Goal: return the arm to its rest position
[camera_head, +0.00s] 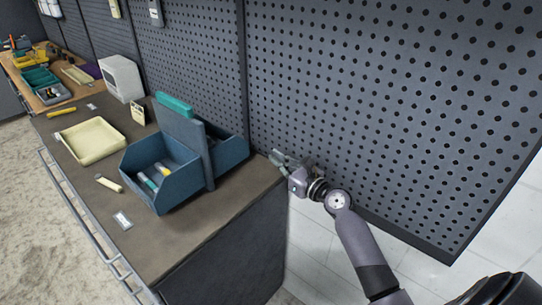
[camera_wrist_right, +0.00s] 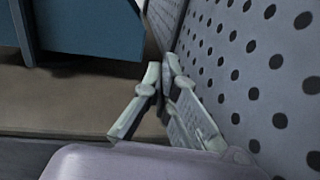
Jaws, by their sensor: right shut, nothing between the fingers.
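My right gripper (camera_head: 278,158) is at the right end of the workbench, close to the perforated panel, in the head view. My right arm reaches up to it from the lower right. In the right wrist view the gripper's fingers (camera_wrist_right: 163,75) are together with nothing between them, close beside the panel. The blue bin stands to the left of the gripper, apart from it. My left gripper does not show.
The perforated panel (camera_head: 390,110) rises right beside the gripper. The blue bin (camera_head: 165,185) holds small items on the workbench (camera_head: 190,235). A cream tray (camera_head: 92,140) and a white box (camera_head: 121,78) stand further left. Open floor (camera_head: 310,240) lies right of the bench.

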